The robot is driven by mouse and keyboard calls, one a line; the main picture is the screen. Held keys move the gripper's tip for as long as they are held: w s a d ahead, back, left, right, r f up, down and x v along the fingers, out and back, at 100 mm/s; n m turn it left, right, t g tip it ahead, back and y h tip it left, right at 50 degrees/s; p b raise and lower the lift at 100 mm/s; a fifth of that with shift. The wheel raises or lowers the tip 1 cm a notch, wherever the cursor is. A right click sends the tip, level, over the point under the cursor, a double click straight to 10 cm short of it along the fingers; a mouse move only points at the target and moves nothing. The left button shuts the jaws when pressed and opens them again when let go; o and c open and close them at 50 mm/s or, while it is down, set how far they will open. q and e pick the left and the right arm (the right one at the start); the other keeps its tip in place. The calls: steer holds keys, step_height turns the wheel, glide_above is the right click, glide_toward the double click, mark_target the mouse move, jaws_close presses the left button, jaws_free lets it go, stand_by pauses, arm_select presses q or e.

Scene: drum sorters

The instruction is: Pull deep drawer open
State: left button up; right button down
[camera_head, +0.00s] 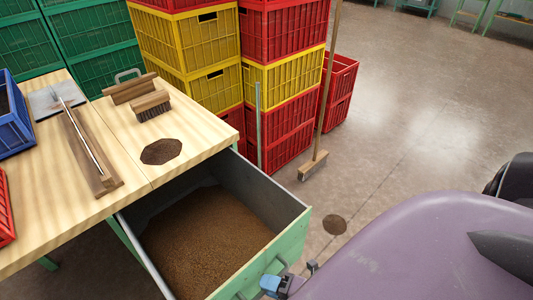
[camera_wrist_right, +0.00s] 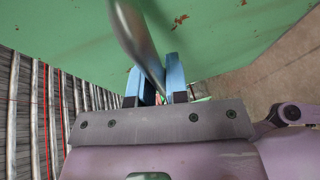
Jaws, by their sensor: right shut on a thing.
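The deep drawer (camera_head: 293,234) is a green-fronted metal drawer under the wooden workbench (camera_head: 141,180). It stands pulled well out, and brown granular material (camera_head: 205,240) covers its bottom. My right gripper (camera_head: 275,284), with blue fingers, is at the outside of the drawer front near the lower edge of the head view. In the right wrist view, the fingers (camera_wrist_right: 156,80) are shut around the curved metal handle (camera_wrist_right: 140,45) on the scratched green front (camera_wrist_right: 225,40). My left gripper is not in view.
On the bench are a brush (camera_head: 150,105), a dark brown patch (camera_head: 161,151), a long wooden tool (camera_head: 91,155) and a blue crate (camera_head: 12,118). Stacked red and yellow crates (camera_head: 275,90) and a broom (camera_head: 314,165) stand behind the drawer. The floor at right is mostly clear.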

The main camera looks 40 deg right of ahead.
steer(key=c, duration=1.1)
jaws_free()
steer(key=shift+s+d, duration=0.15)
steer(key=shift+s, duration=0.1)
steer(key=shift+p+v, duration=0.3)
steer(key=shift+v, duration=4.85)
steer(key=shift+r, duration=0.1)
